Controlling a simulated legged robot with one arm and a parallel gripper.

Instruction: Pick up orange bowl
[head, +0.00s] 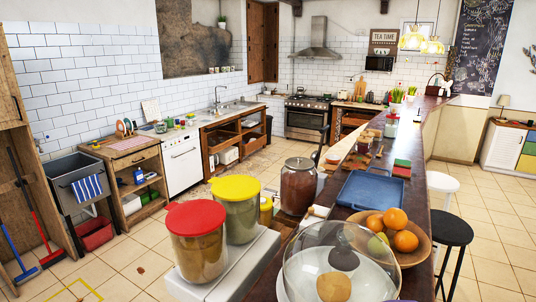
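A shallow orange-brown bowl (424,248) stands on the counter at the lower right, holding several oranges (395,219) and a green fruit. A clear glass dome (310,262) stands in front of it and overlaps its near left side. No other bowl is plainly orange in this view. My gripper is not in view.
A blue tray (371,190) lies just behind the bowl. Jars with a red lid (196,217) and a yellow lid (235,188) stand left of the counter. Stools (453,232) stand at its right side. Open tiled floor (140,240) lies at the left.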

